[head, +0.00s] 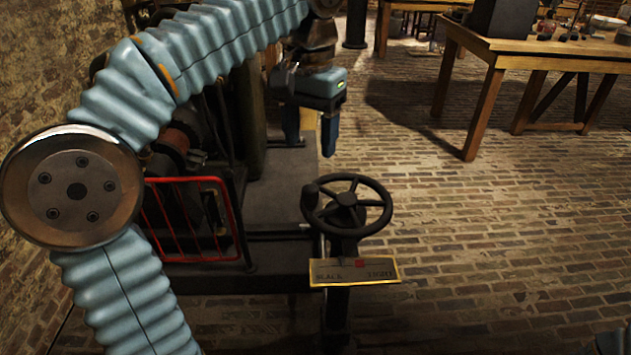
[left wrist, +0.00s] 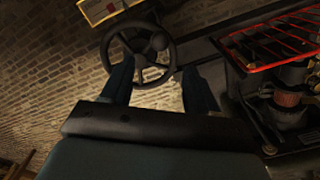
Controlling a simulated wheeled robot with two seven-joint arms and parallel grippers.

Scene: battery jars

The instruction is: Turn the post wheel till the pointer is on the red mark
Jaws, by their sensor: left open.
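The dark post wheel (head: 346,200) lies roughly flat on top of its post, with a handle knob (head: 311,194) at the left of its rim. The pointer is too small and dark to place surely. My left gripper (head: 311,142) is open and empty, fingers down, behind and above the wheel. In the left wrist view, the wheel (left wrist: 146,48) shows beyond the open fingers (left wrist: 158,95), apart from them as far as I can tell.
A red guard rail (head: 238,225) and dark machinery stand left of the wheel on a dark base (head: 275,205). A wooden table (head: 500,52) with several objects stands at the back right. The brick floor (head: 480,250) right of the wheel is clear.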

